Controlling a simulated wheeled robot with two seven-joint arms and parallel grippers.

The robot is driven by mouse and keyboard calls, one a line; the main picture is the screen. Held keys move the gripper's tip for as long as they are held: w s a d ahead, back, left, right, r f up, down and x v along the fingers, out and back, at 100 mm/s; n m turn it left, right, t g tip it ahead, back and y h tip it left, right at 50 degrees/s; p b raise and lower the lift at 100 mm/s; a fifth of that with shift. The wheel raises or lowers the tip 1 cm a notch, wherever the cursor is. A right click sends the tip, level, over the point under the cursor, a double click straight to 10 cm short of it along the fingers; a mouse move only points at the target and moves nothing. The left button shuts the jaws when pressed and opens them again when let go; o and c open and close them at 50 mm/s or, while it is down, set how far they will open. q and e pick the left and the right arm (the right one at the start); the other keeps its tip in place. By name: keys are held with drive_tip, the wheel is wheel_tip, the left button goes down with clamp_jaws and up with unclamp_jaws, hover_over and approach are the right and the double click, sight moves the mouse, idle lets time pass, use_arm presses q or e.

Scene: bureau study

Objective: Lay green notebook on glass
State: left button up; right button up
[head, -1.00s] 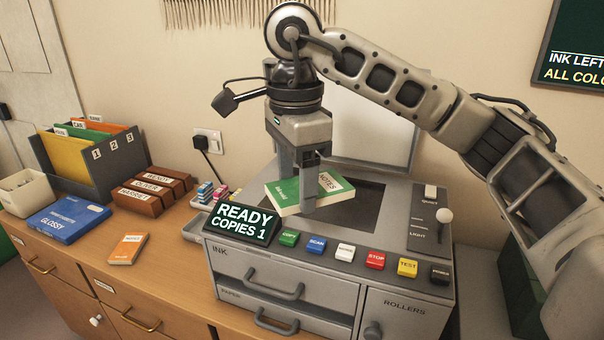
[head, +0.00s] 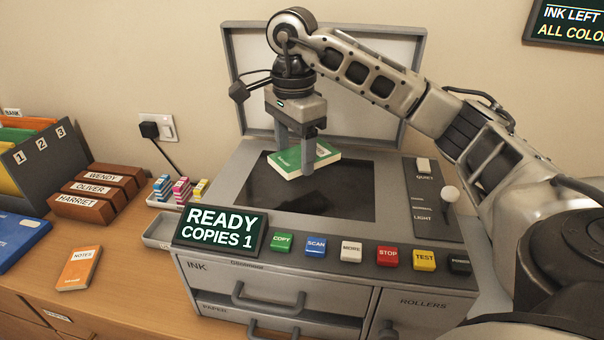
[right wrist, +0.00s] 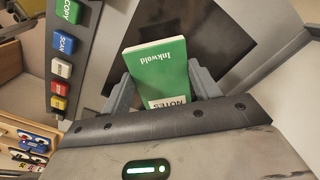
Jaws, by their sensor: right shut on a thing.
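The green notebook (head: 318,156) is in my right gripper (head: 296,160), which is shut on it and holds it over the dark glass (head: 350,203) of the copier. In the right wrist view the notebook (right wrist: 158,70) sits between the two fingers, with "Inkwold" and a "NOTES" label on its cover. The glass (right wrist: 172,22) shows behind it there. The notebook seems to be a little above the glass; I cannot tell whether any edge touches. The copier lid (head: 370,60) stands open behind. My left gripper is not in view.
The copier's front has a display (head: 218,230), a row of coloured buttons (head: 387,256) and a light slider (head: 450,193). To the left are an orange notebook (head: 78,268), name-labelled wooden blocks (head: 100,190), a file holder (head: 52,155) and ink cartridges (head: 180,190).

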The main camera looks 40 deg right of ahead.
sight(302, 184)
drive_tip(key=shift+w+d+f, duration=0.15)
drive_tip(key=shift+d+f, duration=0.7)
drive_tip(key=shift+f, duration=0.1)
drive_tip(key=f, duration=0.3)
drive_tip(key=shift+d+f+p, duration=0.15)
drive_tip(key=shift+d+p, duration=0.1)
drive_tip(key=shift+p, duration=0.15)
drive_tip(key=shift+f, duration=0.15)
drive_tip(key=shift+f, duration=0.2)
drive_tip(key=o, duration=1)
drive_tip(key=shift+r, duration=0.1)
